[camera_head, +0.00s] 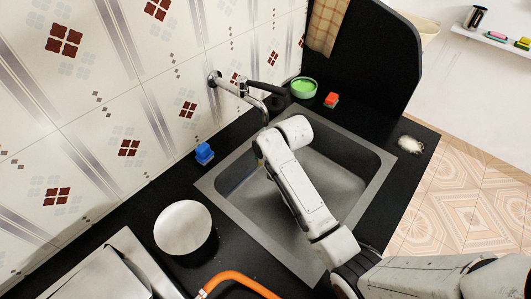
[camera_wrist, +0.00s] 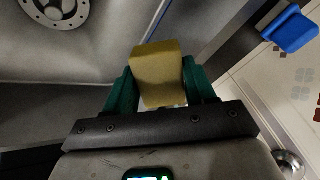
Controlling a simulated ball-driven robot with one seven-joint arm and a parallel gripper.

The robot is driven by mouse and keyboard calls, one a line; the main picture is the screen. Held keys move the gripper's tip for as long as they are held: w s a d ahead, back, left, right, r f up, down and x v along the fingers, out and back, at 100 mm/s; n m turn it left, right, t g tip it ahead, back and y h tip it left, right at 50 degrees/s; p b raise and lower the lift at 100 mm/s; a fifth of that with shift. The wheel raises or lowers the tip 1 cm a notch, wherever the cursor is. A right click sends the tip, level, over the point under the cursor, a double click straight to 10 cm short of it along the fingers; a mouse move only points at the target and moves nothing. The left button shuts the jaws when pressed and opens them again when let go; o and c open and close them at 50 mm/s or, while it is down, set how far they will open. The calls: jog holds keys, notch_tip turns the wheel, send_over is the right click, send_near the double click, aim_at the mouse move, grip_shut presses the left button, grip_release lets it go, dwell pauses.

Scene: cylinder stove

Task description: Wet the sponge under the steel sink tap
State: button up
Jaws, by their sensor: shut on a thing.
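The yellow sponge (camera_wrist: 160,72) is held between the green fingers of my gripper (camera_wrist: 160,88) in the wrist view. My gripper is shut on it. In the head view my arm reaches over the steel sink (camera_head: 345,185), and its links hide the fingers and sponge. The steel tap (camera_head: 245,90) comes out of the tiled wall, and its spout bends down just behind my wrist. The sink drain (camera_wrist: 55,8) shows at the top left of the wrist view. I cannot tell whether water runs or whether the sponge is beneath the spout.
A blue block (camera_head: 204,153) stands left of the sink. A green bowl (camera_head: 303,87) and a red block (camera_head: 331,100) sit behind it. A whitish scrubber (camera_head: 410,145) lies at the right. A round metal lid or pot (camera_head: 183,228) is at front left, near an orange hose-like thing (camera_head: 240,281).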

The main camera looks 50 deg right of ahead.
jog(key=s+a+p, duration=0.1)
jog(key=s+p, duration=0.3)
jog(key=s, duration=0.3)
jog(key=shift+a, duration=0.25)
jog(key=shift+s+r, duration=0.1)
dwell(1.3)
jog(key=s+a+r+p, duration=0.1)
jog(key=s+r+p, duration=0.2)
jog(key=s, duration=0.1)
jog(key=shift+s+r, duration=0.4)
dwell(0.8)
